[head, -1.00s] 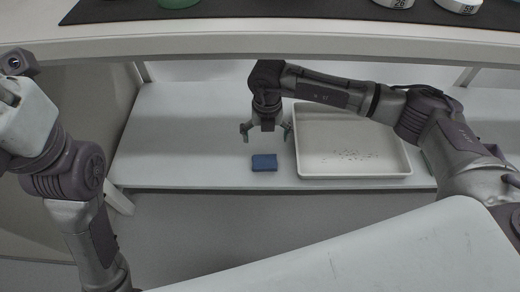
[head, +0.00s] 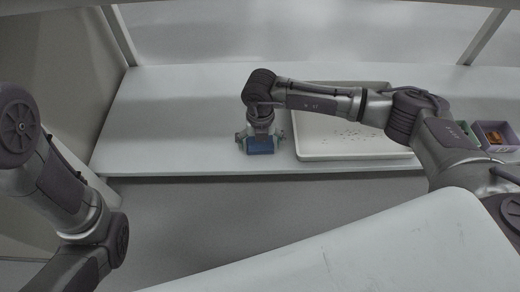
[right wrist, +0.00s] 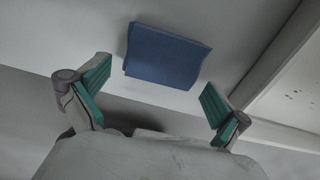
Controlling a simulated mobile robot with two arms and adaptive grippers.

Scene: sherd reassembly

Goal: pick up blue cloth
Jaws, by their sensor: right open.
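The blue cloth (head: 259,146) lies folded in a small block on the low white shelf (head: 180,120), left of the tray. In the right wrist view the cloth (right wrist: 166,56) lies flat beyond the fingertips, roughly centred between them. My right gripper (head: 260,138) is just over the cloth, with a finger on either side. Its green finger pads show wide apart and empty in the right wrist view (right wrist: 155,100). My left arm shows at the left edge of the head view, but its gripper is out of view.
A white tray (head: 300,147) with small dark bits in it stands right of the cloth. The shelf left of the cloth is clear.

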